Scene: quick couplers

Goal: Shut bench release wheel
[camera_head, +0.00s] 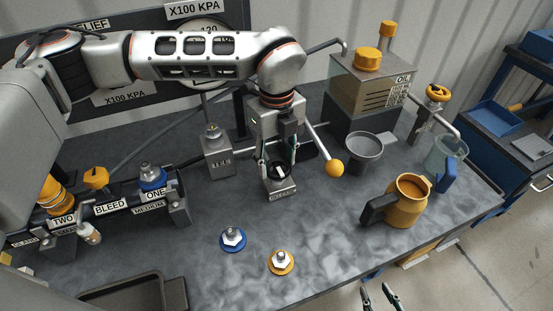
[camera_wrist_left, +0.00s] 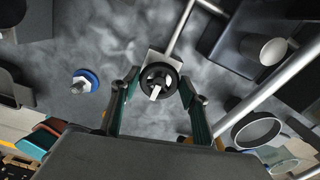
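The bench release wheel (camera_head: 279,171) is a small black handwheel on a grey block with a label, in the middle of the bench. In the left wrist view the wheel (camera_wrist_left: 158,76) shows its spokes and a pale centre piece. My left gripper (camera_head: 279,160) points down over it. In the left wrist view the left gripper (camera_wrist_left: 160,88) has its fingers apart, one on each side of the wheel. Whether they touch the rim cannot be told. My right gripper (camera_head: 376,289) is at the bottom edge, off the bench front, fingers apart and empty.
A lever with a yellow ball (camera_head: 334,168) stands close to the right of the wheel. A grey cup (camera_head: 363,150), a yellow jug (camera_head: 405,202) and an oil tank (camera_head: 365,92) are further right. Blue (camera_head: 233,239) and yellow (camera_head: 281,262) couplers lie in front. A coupler manifold (camera_head: 110,207) is left.

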